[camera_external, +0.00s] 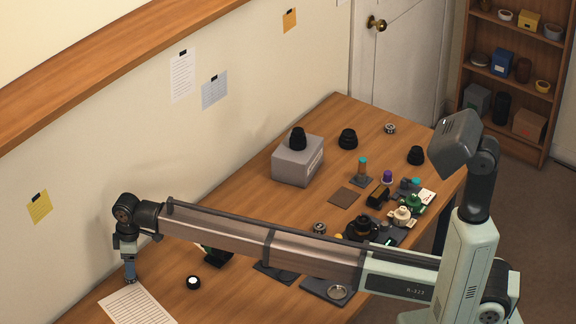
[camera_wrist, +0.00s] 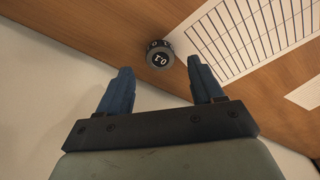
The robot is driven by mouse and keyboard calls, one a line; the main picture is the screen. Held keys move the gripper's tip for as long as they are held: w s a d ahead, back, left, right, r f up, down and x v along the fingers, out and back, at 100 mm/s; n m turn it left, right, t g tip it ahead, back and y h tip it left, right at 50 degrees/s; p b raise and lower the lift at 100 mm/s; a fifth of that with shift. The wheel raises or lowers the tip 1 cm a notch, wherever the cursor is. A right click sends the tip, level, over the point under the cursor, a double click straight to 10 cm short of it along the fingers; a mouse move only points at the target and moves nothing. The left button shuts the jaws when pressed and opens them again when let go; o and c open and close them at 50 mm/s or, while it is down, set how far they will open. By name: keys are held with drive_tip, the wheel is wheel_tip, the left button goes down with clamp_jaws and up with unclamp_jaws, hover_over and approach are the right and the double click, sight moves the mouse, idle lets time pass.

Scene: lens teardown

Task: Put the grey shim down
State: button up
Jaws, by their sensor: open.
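My gripper (camera_external: 130,271) points down at the far left end of the table, beside the striped sheet. In the wrist view its two blue fingers (camera_wrist: 160,72) are spread apart with nothing clamped between them. A small round dark grey piece marked "0.1" (camera_wrist: 159,58), which looks like the grey shim, stands on the wood just beyond the fingertips, roughly between them in the picture. It is close to the corner of the lined sheet (camera_wrist: 250,38). In the external view I cannot make the piece out clearly at the fingertips.
The lined sheet also shows in the external view (camera_external: 138,307). A black round piece with a white top (camera_external: 193,282) stands to its right. The wall (camera_external: 75,235) is close behind my gripper. A grey box (camera_external: 298,165) and several lens parts stand farther along the table.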

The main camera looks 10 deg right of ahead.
wheel_tip(320, 180, up, 9)
drive_tip(key=d, duration=0.1)
drive_tip(key=shift+o, duration=0.6)
drive_tip(key=shift+f, duration=0.1)
idle(1.5)
